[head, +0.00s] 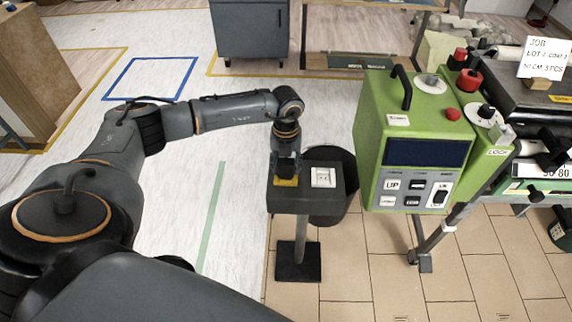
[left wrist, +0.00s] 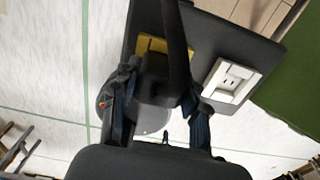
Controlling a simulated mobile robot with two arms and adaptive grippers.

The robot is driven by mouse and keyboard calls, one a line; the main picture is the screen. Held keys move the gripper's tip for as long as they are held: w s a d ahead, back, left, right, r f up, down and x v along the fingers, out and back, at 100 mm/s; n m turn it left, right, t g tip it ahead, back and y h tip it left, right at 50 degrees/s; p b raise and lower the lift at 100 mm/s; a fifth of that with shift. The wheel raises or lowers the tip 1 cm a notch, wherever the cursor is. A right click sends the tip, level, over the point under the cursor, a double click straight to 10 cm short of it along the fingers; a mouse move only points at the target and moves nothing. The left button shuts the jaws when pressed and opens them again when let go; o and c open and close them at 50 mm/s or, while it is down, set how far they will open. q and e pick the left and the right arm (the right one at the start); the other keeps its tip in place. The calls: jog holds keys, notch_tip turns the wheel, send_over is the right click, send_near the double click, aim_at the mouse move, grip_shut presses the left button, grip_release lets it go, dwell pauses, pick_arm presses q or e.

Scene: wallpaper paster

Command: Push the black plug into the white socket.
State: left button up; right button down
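A small dark stand (head: 305,203) holds a yellow pad (head: 288,182) and, to its right, a white socket (head: 323,177). The socket also shows in the left wrist view (left wrist: 230,80), face up and empty. My left gripper (head: 286,172) is over the yellow pad, pointing down, left of the socket. In the left wrist view, a black plug (left wrist: 160,82) with a thick dark cord (left wrist: 178,45) is between its two fingers, by the yellow pad (left wrist: 151,47). Whether the fingers touch the plug is hard to tell, dark on dark. My right gripper is not in view.
A green machine (head: 415,135) with a control panel stands right of the stand. A black bin (head: 335,200) is behind the stand. A grey cabinet (head: 250,30) stands at the back. The floor left of the stand is clear.

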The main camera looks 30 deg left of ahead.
aim_at(286, 161)
pick_arm(q)
jog(key=c, duration=0.7)
jog(key=shift+r, duration=0.1)
jog(key=shift+r, duration=0.1)
jog(key=shift+r+p, duration=1.25)
jog(key=shift+r, duration=0.1)
